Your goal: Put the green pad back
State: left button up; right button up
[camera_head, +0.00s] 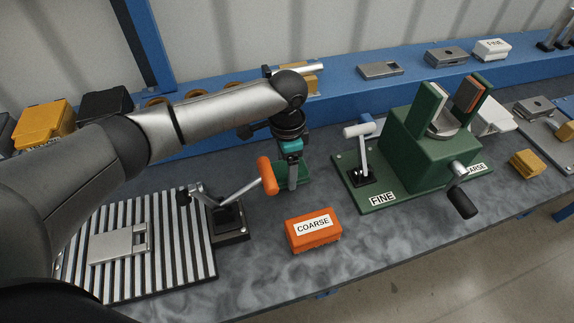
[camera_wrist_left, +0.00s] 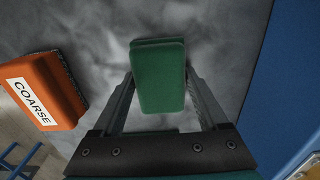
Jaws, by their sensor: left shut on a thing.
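The green pad (camera_wrist_left: 160,75) is between the fingers of my left gripper (camera_wrist_left: 163,95) in the left wrist view. In the head view the left gripper (camera_head: 292,180) points down over the middle of the bench, with part of the green pad (camera_head: 304,172) showing behind the fingers. The gripper is shut on the pad; whether the pad touches the bench I cannot tell. My right gripper is in neither view.
An orange block marked COARSE (camera_head: 313,232) lies just in front of my left gripper. A green fixture (camera_head: 428,145) with a crank stands to its right, an orange-handled clamp (camera_head: 268,176) to its left. A blue ledge (camera_head: 350,88) runs behind.

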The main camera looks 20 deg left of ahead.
pick_arm(q)
jog(key=o, duration=1.1)
jog(key=shift+f, duration=0.1)
jog(key=shift+f+b, duration=0.1)
jog(key=shift+b, duration=0.65)
jog(key=shift+r, duration=0.4)
jog(key=r+p, duration=0.1)
jog(key=r, duration=0.4)
jog(key=r+p, duration=0.1)
jog(key=r, duration=0.4)
jog(key=r+p, duration=0.1)
jog(key=r, duration=0.3)
jog(key=shift+s+d+r, duration=0.1)
jog(key=shift+d+r, duration=0.25)
jog(key=shift+r, duration=0.05)
